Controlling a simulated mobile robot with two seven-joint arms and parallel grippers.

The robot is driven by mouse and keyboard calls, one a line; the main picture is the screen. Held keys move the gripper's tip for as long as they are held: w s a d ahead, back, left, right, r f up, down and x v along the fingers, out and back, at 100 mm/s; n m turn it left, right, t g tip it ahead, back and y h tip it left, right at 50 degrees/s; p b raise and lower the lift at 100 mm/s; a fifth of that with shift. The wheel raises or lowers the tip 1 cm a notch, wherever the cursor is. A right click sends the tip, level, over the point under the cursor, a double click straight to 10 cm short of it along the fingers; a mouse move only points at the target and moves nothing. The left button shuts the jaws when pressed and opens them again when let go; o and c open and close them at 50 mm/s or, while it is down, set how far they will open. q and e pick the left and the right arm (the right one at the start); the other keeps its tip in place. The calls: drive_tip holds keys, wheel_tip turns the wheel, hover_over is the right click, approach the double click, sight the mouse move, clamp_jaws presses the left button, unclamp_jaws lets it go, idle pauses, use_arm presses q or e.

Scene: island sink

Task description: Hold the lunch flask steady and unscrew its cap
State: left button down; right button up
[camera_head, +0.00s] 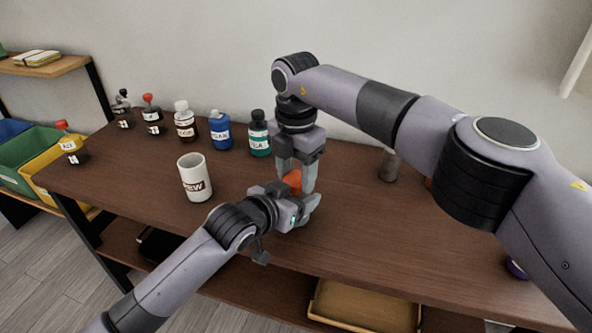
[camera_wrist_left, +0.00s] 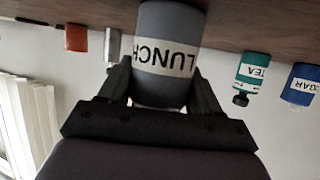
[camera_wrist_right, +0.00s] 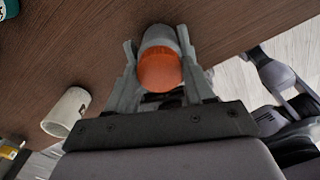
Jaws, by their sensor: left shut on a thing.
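The lunch flask stands on the wooden table. The left wrist view shows its grey body (camera_wrist_left: 168,20) with a LUNCH label, between the fingers of my left gripper (camera_wrist_left: 163,75). My left gripper (camera_head: 302,207) is shut on the flask body from the front left. The orange cap (camera_head: 292,181) is on top of the flask. My right gripper (camera_head: 297,172) points down from above, with its fingers on both sides of the cap. The right wrist view shows the cap (camera_wrist_right: 160,69) between these fingers; whether they press on it is unclear. Both grippers hide much of the flask in the head view.
A white mug (camera_head: 195,178) stands left of the grippers. A green TEA bottle (camera_head: 259,135), a blue bottle (camera_head: 220,131) and several others line the back left. A grey container (camera_head: 389,166) stands to the right, partly near my arm. A tray (camera_head: 362,310) is on the lower shelf.

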drive_tip(key=shift+n, duration=0.3)
drive_tip(key=n, duration=0.6)
drive_tip(key=o, duration=1.2)
drive_tip(key=shift+c, duration=0.2)
drive_tip(key=shift+r, duration=0.15)
wheel_tip(320, 180, up, 4)
drive_tip(key=shift+r, duration=0.15)
drive_tip(key=shift+c, duration=0.4)
drive_tip(key=shift+r+m, duration=1)
drive_tip(key=shift+r, duration=0.55)
drive_tip(key=shift+f, duration=3.85)
